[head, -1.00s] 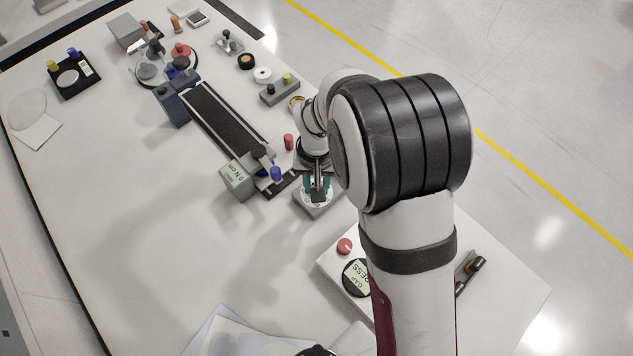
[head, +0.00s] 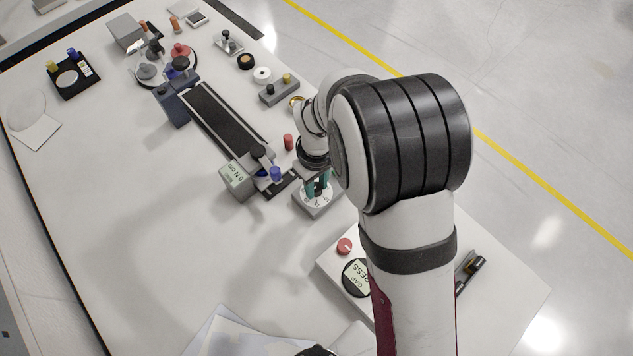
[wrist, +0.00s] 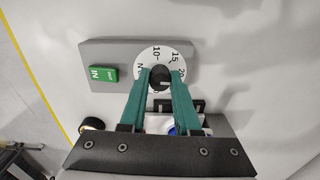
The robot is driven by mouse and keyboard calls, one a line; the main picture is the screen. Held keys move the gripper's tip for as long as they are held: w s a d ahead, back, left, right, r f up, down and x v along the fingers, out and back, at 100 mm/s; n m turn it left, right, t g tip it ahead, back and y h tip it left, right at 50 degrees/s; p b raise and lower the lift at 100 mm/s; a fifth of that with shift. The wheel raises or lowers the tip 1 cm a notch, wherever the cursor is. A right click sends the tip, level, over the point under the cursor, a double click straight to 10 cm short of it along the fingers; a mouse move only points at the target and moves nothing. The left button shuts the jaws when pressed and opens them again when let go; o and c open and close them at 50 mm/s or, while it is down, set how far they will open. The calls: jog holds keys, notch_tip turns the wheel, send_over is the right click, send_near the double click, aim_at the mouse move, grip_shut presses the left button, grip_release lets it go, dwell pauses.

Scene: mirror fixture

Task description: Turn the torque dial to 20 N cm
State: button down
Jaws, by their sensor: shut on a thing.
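The torque dial is a white disc (wrist: 163,53) with black numbers, among them 10, 15 and 20, on a grey box (wrist: 113,50). In the head view the dial (head: 313,204) is partly covered by my gripper (head: 318,187). In the wrist view my gripper (wrist: 161,75) has its teal fingers on either side of the dark centre knob (wrist: 160,82), shut on it. A pale mark shows on the knob, roughly toward the right side; the exact reading is unclear. The fingers hide the lower part of the scale.
A green button (wrist: 104,74) sits on the same box. A grey display box (head: 237,181) reading about "0 N cm" and a dark rail (head: 222,120) stand to the left in the head view. A red knob (head: 345,245) is on a nearby white panel.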

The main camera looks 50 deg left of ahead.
aim_at(317, 187)
jog(key=shift+n, duration=0.3)
jog(key=c, duration=0.6)
grip_release()
notch_tip(317, 187, up, 16)
jog(key=shift+f, duration=0.1)
